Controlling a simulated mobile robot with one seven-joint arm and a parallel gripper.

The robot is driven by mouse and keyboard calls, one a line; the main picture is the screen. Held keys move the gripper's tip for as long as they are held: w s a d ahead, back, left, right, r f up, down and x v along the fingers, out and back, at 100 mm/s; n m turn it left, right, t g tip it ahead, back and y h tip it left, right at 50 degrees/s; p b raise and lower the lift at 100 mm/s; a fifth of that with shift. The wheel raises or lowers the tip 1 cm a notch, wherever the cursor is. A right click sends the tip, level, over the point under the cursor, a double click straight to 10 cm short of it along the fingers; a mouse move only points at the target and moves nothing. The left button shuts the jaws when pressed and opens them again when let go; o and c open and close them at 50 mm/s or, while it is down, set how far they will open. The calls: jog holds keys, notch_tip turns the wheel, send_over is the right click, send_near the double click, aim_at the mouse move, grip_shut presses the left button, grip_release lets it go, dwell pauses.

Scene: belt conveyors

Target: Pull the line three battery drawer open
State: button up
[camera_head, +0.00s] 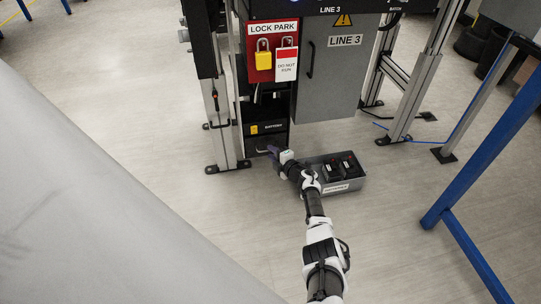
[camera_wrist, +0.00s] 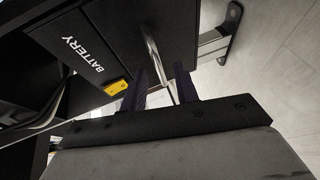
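The line three battery drawer (camera_head: 265,128) is a dark front with a yellow tag and a BATTERY label, low in the cabinet. In the wrist view its dark front (camera_wrist: 85,45) shows at the upper left, with a slim metal bar handle (camera_wrist: 152,52). My gripper (camera_head: 273,150) is at the handle, low in front of the cabinet. In the wrist view my gripper (camera_wrist: 162,90) has its two dark fingers apart, one on each side of the handle bar, with visible gaps. The drawer looks shut; its edges are partly hidden.
A grey tray (camera_head: 357,184) with dark battery packs sits on the floor right of my gripper. Above hang a red lock board (camera_head: 258,42) and a grey LINE 3 box (camera_head: 335,80). A metal frame post (camera_head: 220,125) stands left of the drawer. The floor in front is mostly clear.

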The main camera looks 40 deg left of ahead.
jog(key=shift+b+x, duration=0.35)
jog(key=shift+x, duration=0.5)
grip_shut()
